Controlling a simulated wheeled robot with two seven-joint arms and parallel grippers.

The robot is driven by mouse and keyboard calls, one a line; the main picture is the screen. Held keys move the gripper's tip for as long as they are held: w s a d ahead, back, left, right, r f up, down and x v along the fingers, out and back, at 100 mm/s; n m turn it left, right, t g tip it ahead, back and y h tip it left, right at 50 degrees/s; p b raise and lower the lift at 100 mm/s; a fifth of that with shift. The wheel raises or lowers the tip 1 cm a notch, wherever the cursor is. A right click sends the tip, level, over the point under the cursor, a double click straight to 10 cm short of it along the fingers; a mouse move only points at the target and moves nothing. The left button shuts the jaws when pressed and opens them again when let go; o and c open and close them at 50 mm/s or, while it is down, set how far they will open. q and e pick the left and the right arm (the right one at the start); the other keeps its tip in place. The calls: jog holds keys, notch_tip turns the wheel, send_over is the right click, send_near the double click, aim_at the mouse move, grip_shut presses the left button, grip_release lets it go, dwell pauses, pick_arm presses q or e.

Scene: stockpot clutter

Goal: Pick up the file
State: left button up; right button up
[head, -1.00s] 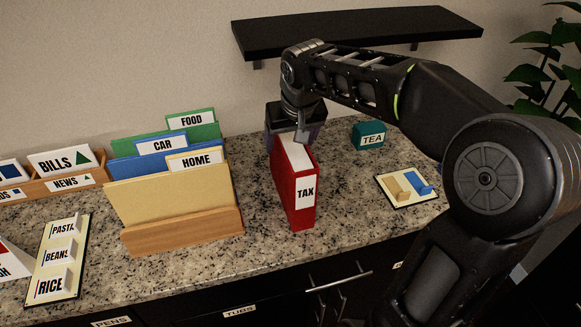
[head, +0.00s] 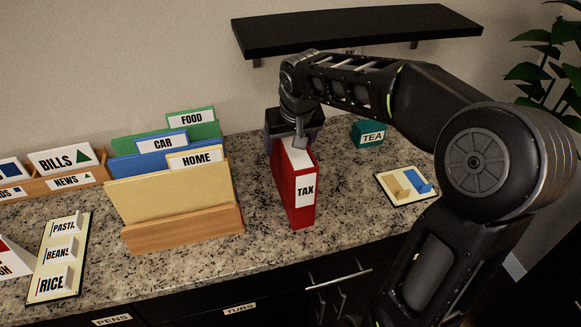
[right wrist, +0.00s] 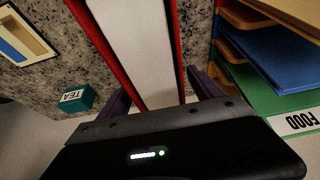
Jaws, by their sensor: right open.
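The file is a red box file (head: 299,190) labelled TAX, with a white top, standing upright on the counter right of the folder rack. My right gripper (head: 292,140) is at the file's far upper end, its wide dark body above and behind it. In the right wrist view, the red file with its white middle (right wrist: 148,45) lies between the two purple fingers of the open gripper (right wrist: 160,92), one on each side. I cannot tell whether the fingers touch it. My left gripper is not in view.
A wooden rack (head: 185,229) with HOME, CAR and FOOD folders stands left of the file. A teal TEA box (head: 368,134) and a small tray (head: 388,193) with blocks are to the right. A black shelf (head: 360,32) hangs above. Bare counter lies in front of the file.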

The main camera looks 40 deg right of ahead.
jog(key=shift+f+b, duration=0.25)
jog(key=shift+b, duration=0.05)
dwell(0.5)
grip_shut()
dwell(0.7)
jog(key=shift+r, duration=0.1)
